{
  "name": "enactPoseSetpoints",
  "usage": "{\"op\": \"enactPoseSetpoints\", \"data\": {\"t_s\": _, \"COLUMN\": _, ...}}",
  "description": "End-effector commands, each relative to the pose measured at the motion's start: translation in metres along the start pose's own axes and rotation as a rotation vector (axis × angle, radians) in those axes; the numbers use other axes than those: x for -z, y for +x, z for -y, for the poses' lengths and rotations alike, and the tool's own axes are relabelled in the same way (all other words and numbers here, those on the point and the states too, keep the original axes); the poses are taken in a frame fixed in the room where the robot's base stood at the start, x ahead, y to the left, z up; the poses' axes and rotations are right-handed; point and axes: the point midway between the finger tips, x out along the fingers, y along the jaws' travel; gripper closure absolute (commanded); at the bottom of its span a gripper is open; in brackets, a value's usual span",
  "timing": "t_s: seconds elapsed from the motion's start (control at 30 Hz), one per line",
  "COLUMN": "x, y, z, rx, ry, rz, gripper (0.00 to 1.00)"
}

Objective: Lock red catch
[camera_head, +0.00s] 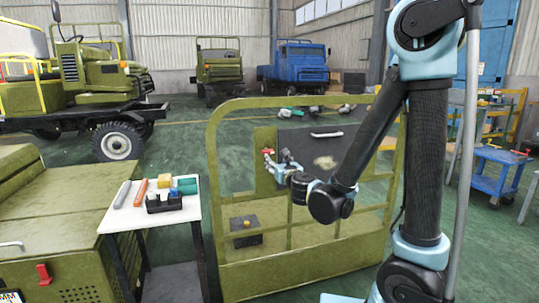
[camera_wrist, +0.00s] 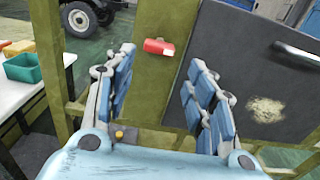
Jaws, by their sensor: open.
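The red catch (camera_wrist: 157,46) sits on an olive post of the chassis frame (camera_wrist: 55,50), left of a dark panel (camera_wrist: 240,50). In the wrist view it appears between and beyond my open fingertips. In the head view the catch (camera_head: 267,152) shows small, close to my gripper (camera_head: 278,163). The dark panel (camera_head: 310,146) there has a silver handle and a worn patch. My gripper (camera_wrist: 160,62) is open and empty, its blue-padded fingers either side of the catch. I cannot tell whether a finger touches it. The catch's latching end is too small to read.
A white-topped table (camera_head: 125,215) with tools and a teal bin (camera_head: 187,186) stands left of the frame. A green cabinet (camera_head: 50,240) with another red handle (camera_head: 43,274) is at far left. A blue cart (camera_head: 495,172) stands right.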

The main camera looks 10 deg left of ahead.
Motion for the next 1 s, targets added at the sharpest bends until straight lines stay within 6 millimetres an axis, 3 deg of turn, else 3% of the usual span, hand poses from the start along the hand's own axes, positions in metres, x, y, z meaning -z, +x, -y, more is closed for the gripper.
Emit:
{"op": "enactPoseSetpoints", "data": {"t_s": 0.53, "x": 0.0, "y": 0.094, "z": 0.001, "rx": 0.002, "ry": 0.002, "rz": 0.0, "gripper": 0.5}}
{"op": "enactPoseSetpoints", "data": {"t_s": 0.73, "x": 0.0, "y": 0.111, "z": 0.0, "rx": -0.001, "ry": 0.002, "rz": 0.0, "gripper": 0.5}}
{"op": "enactPoseSetpoints", "data": {"t_s": 1.0, "x": 0.0, "y": 0.116, "z": 0.0, "rx": -0.001, "ry": 0.002, "rz": 0.0, "gripper": 0.5}}
